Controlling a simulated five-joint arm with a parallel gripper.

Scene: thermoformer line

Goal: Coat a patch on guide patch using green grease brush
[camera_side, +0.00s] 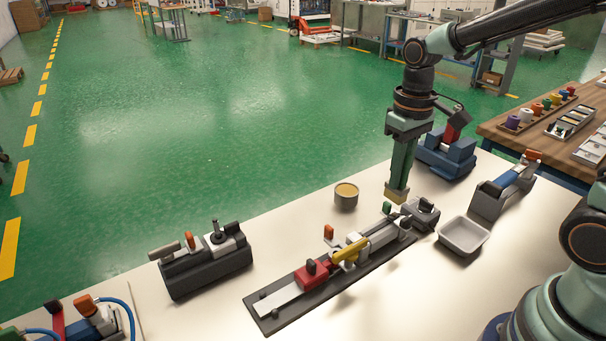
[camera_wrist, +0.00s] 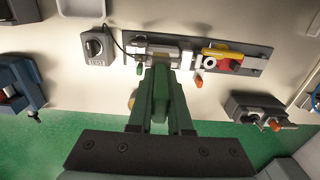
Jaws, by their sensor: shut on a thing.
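My gripper (camera_side: 400,170) points down over the far right end of the rail fixture. It is shut on the green grease brush, whose green handle (camera_wrist: 158,95) shows between the fingers in the wrist view. The brush's yellowish tip (camera_side: 396,195) points down, close above the fixture's far end; I cannot tell whether it touches. The fixture's dark base plate (camera_side: 272,325) carries light rails, a red block (camera_side: 311,273) and a yellow part (camera_side: 349,250). I cannot make out the guide patch for certain. A grey pot with tan contents (camera_side: 346,196) stands left of my gripper.
A small dark test box (camera_wrist: 97,46) sits beside the fixture's end. A grey tray (camera_side: 464,235) lies right of it. A dark clamp unit (camera_side: 205,263) is at left, a blue vise (camera_side: 447,155) behind. The bench between clamp unit and pot is clear.

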